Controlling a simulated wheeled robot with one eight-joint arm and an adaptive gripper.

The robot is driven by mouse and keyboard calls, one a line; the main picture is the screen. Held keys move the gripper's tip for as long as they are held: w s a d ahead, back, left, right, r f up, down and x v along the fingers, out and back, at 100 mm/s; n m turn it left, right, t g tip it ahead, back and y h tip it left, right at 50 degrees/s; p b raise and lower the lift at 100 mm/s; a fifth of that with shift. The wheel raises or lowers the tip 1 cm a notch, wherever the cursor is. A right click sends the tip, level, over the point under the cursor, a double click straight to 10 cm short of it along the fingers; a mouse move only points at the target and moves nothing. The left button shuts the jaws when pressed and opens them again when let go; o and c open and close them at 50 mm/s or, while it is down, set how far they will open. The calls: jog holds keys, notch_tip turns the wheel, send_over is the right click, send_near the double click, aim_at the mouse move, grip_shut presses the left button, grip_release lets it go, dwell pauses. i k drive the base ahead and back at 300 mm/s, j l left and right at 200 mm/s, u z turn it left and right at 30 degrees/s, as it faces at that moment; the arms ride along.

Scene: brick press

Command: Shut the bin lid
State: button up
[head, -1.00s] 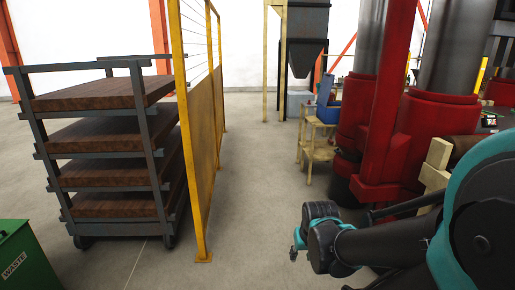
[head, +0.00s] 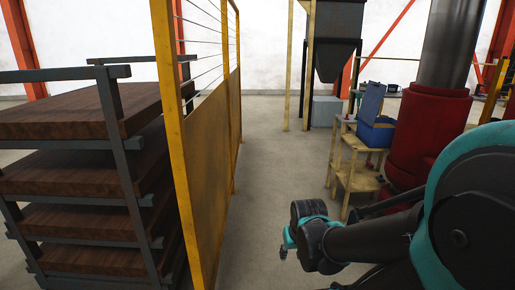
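A blue box (head: 376,134) sits on a wooden stand (head: 352,152) right of centre in the head view. Its blue lid (head: 370,100) stands raised at the box's left side, so the box is open. No other bin with a lid shows now. My gripper (head: 286,244) is at the lower middle, in front of the stand and well apart from the box. It is small and turned away, and I cannot see whether its fingers are open or shut.
A yellow fence (head: 212,130) runs along the aisle, with a rack of brown boards (head: 80,175) at its left. A dark hopper (head: 335,40) is behind. The concrete aisle (head: 285,165) between fence and stand is clear.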

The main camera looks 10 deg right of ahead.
aim_at(373, 95)
jog(key=i+l+z, duration=0.1)
jog(key=i+z, duration=0.25)
jog(key=i, duration=0.25)
jog(key=i+z, duration=0.4)
jog(key=i, duration=0.2)
jog(key=i+j+z, duration=0.35)
jog(key=i, duration=0.2)
